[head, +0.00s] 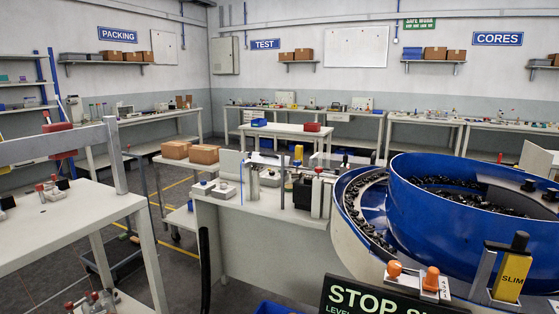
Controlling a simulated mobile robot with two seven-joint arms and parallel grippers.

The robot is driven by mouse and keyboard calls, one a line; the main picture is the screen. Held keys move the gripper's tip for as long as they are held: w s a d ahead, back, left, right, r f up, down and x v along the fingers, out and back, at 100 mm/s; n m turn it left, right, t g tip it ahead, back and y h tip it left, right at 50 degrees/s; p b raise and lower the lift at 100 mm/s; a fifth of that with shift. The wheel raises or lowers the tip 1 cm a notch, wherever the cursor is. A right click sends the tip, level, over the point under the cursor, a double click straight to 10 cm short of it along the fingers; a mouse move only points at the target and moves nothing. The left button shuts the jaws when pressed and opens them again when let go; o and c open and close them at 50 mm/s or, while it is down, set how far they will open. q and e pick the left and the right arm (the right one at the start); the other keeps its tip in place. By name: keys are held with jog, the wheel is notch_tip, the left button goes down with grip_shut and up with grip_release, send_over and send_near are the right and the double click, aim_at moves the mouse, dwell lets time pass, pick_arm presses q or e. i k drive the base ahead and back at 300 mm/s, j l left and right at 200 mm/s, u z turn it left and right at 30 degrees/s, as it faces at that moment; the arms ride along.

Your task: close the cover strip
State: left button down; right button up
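A blue connector bowl (455,212) stands at the right, with many small dark parts inside. A curved outer track (362,215) full of dark parts runs along its left side. I cannot tell which part is the cover strip or whether it is open or closed. A yellow plate marked SLIM (513,276) stands tilted on a metal bracket at the bowl's front right. Two orange knobs (430,279) sit in front of the bowl. Neither of my grippers shows in the head view.
A black STOP sign (375,298) stands at the bottom, in front of the bowl. A pale bench (265,208) with small fixtures lies left of the bowl. A white table (60,222) stands at the left. Open floor (185,270) lies between them.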

aim_at(266, 159)
jog(key=i+j+z, duration=0.3)
jog(key=j, duration=0.2)
jog(key=j+z, duration=0.35)
jog(key=j, duration=0.15)
jog(key=i+j+z, duration=0.1)
jog(key=j+z, duration=0.2)
jog(key=j, duration=0.25)
jog(key=i+j+z, duration=0.1)
jog(key=j+z, duration=0.4)
jog(key=j, duration=0.35)
